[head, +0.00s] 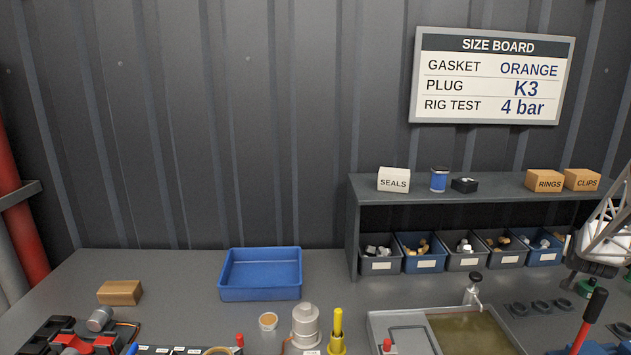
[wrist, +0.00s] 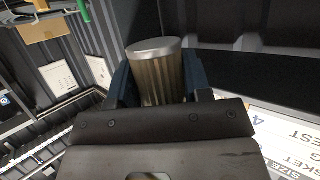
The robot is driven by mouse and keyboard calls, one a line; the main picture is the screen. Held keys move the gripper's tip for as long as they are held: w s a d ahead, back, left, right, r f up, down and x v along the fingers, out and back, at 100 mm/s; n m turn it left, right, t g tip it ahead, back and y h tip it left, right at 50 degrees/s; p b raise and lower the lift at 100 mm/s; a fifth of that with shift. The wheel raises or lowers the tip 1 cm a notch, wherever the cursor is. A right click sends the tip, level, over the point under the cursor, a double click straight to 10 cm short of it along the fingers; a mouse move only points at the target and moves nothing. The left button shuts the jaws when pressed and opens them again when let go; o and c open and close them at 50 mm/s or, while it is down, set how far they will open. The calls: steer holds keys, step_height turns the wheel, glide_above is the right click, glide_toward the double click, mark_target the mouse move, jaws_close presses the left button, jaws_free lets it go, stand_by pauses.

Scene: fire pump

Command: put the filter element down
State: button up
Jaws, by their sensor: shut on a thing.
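The lower part of the filter element is hidden behind the dark gripper body. In the head view I cannot make out the filter element; only a pale piece of what looks like my arm shows at the right edge.
A blue tray (head: 260,292) stands empty on the grey bench (head: 190,278). A wooden block (head: 120,292) lies at left. Labelled bins (head: 426,266) sit under a shelf (head: 410,198) with boxes. A sink-like basin (head: 378,325), a yellow tool (head: 337,333) and a grey canister (head: 305,325) crowd the front.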

stand_by(0.4)
steer(key=w+a+r+n+t+y, duration=0.1)
steer(key=w+a+r+n+y, duration=0.1)
steer(key=a+r, duration=0.7)
steer(key=w+a+r+n+t+y, duration=0.2)
steer(key=a+r, duration=0.7)
steer(key=a, duration=0.6)
steer(key=shift+w+a+n+y, duration=0.35)
steer(key=shift+w+n+y, duration=0.15)
steer(key=shift+w+y, duration=0.35)
steer(key=shift+w+h, duration=0.2)
steer(key=shift+h, duration=0.15)
glide_above(488, 188)
steer(key=shift+s+a+f, duration=0.1)
steer(key=shift+f, duration=0.55)
steer(key=shift+f, duration=1.8)
